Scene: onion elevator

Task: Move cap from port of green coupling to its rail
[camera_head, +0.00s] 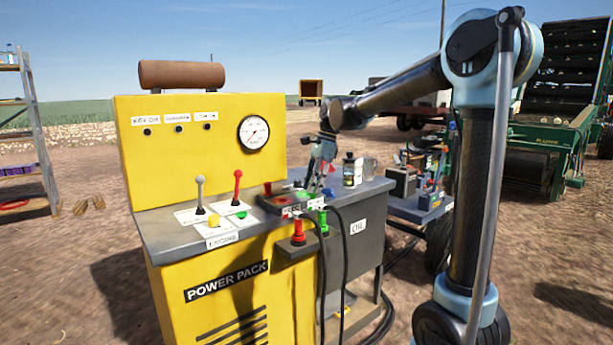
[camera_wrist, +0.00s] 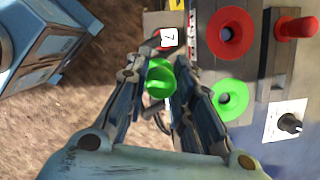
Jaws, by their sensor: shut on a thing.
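My gripper (camera_wrist: 162,82) is shut on a green cap (camera_wrist: 159,76), which shows between the fingertips in the wrist view. A green ring-shaped port (camera_wrist: 230,97) with a dark open centre lies to the right of the cap, apart from it. In the head view my gripper (camera_head: 316,184) is low over the right part of the power pack's top. The cap is too small to make out there. I cannot tell which part is the cap's rail.
A red ring-shaped port (camera_wrist: 231,32) and a red plug or knob (camera_wrist: 297,27) are beside the green port. A black knob (camera_wrist: 289,122) sits on a white plate. A dark bottle (camera_head: 349,170) stands right of my gripper. The yellow power pack (camera_head: 200,300) has levers and hanging hoses.

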